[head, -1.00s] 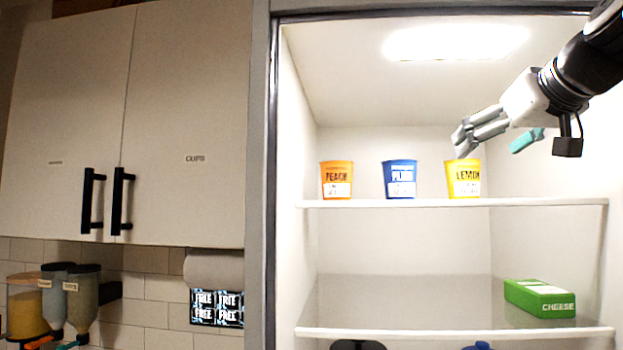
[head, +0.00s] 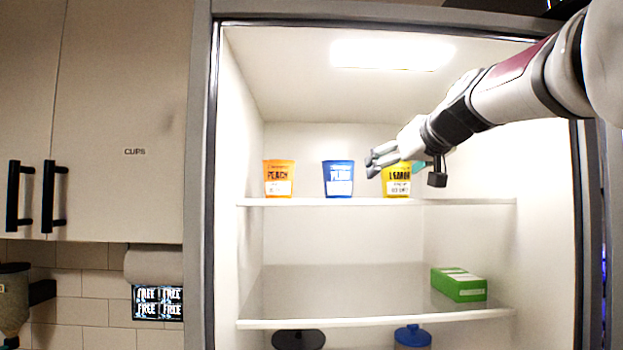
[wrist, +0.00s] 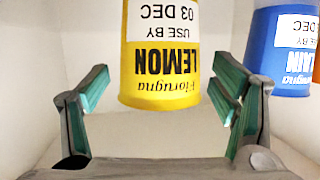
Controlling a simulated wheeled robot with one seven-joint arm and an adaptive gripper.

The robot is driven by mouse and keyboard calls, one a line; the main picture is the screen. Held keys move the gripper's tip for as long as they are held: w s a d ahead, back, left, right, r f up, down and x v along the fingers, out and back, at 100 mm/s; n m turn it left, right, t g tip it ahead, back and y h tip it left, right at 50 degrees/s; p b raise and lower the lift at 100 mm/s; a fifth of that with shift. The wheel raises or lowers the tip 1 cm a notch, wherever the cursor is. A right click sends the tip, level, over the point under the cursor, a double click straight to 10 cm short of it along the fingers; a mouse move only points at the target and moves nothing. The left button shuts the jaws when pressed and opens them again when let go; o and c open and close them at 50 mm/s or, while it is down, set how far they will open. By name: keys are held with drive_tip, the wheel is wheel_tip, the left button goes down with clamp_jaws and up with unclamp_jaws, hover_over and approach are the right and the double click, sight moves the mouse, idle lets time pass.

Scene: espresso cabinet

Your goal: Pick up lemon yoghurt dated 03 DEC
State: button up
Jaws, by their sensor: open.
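The yellow lemon yoghurt cup (head: 397,186) stands at the right of the row on the upper shelf in the head view. In the wrist view the lemon cup (wrist: 160,62) appears upside down, with "LEMON" and "USE BY 03 DEC" on its label. My gripper (head: 372,163) is in front of the cup's upper part in the head view and hides some of it. In the wrist view my gripper (wrist: 160,95) is open, with the fingers spread to either side of the cup. No contact with the cup shows.
A blue plain yoghurt (head: 338,180) stands left of the lemon cup; it also shows in the wrist view (wrist: 285,45). An orange peach yoghurt (head: 279,180) is farther left. The upper shelf (head: 375,202) is clear to the right. A green box (head: 458,285) lies on the shelf below.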

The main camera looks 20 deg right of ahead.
drive_tip(key=c, duration=1.3)
drive_tip(key=shift+c, duration=0.3)
drive_tip(key=shift+r, duration=0.1)
